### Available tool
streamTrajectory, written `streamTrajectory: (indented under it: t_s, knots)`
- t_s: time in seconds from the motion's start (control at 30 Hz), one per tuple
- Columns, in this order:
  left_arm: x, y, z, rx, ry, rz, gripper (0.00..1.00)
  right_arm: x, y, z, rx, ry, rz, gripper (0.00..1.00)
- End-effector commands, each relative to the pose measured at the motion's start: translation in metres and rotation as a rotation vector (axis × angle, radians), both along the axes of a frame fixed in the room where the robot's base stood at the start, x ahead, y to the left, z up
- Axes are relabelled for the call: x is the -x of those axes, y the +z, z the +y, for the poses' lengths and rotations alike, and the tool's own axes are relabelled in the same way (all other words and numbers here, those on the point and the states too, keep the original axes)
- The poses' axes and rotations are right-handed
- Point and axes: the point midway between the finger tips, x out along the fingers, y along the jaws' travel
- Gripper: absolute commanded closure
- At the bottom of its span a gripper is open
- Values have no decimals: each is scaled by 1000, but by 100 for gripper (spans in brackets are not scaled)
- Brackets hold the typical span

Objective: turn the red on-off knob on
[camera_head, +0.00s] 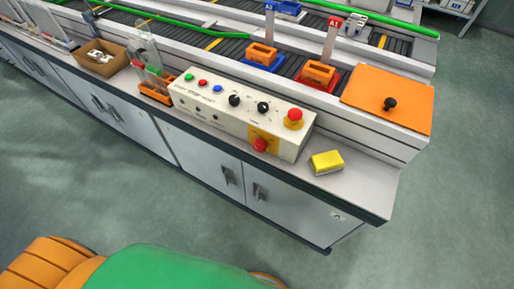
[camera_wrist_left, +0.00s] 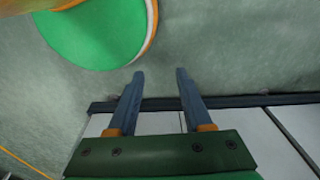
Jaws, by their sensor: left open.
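A red knob (camera_head: 260,145) sits on a yellow-orange plate on the front face of the white control box (camera_head: 220,121). I cannot tell its setting at this size. A separate red mushroom button (camera_head: 293,115) in a yellow ring is on the box's top, at the right end. My left gripper (camera_wrist_left: 160,76) shows in the left wrist view, open, with nothing between its two dark fingers. It is above the floor and the edge of the grey cabinet (camera_wrist_left: 230,125). Neither gripper shows in the head view, and the knob is not in the left wrist view.
A yellow block (camera_head: 326,162) lies on the counter right of the box. An orange board with a black knob (camera_head: 388,103) is behind it. Blue (camera_head: 262,57) and red (camera_head: 318,75) holders stand behind the box. A brown carton (camera_head: 101,61) is at the left. The floor in front is clear.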

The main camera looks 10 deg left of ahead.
Motion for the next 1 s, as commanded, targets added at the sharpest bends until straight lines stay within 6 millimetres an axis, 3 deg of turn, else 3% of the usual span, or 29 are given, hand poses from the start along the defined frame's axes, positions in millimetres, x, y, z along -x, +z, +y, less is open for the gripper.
streamTrajectory:
  t_s: [0.03, 0.07, 0.1, 0.13, 0.17, 0.23, 0.27, 0.3, 0.37, 0.4, 0.5, 0.6, 0.73, 1.0]
  knots:
    - [0, -1, 1, -1, 0, -1, 39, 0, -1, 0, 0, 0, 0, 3]
    - [-5, -4, 1, 1, 1, -16, 31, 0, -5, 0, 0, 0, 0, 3]
    - [-25, -11, -2, 11, 2, -77, 21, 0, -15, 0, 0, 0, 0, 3]
    - [-48, -17, -5, 25, 4, -148, 21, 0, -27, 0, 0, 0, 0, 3]
    - [-79, -22, -9, 43, 5, -244, 21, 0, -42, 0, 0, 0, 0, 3]
    - [-168, -16, -23, 104, 6, -548, 21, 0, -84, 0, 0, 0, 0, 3]
    - [-206, -2, -30, 139, 6, -698, 21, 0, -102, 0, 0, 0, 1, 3]
    - [-251, 26, -38, 188, 1, -901, 21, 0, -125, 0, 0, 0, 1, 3]
    - [-297, 83, -50, 266, -10, -1188, 21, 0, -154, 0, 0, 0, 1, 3]
    - [-313, 122, -56, 315, -20, -1353, 21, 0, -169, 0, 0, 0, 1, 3]
    - [-321, 203, -65, 413, -45, -1657, 21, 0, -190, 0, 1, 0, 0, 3]
    - [-317, 248, -68, 463, -58, -1798, 21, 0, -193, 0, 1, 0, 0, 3]
    - [-334, 271, -74, 473, -62, -1825, 21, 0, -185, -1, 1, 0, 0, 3]
    - [-374, 286, -85, 471, -60, -1818, 21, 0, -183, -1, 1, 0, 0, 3]
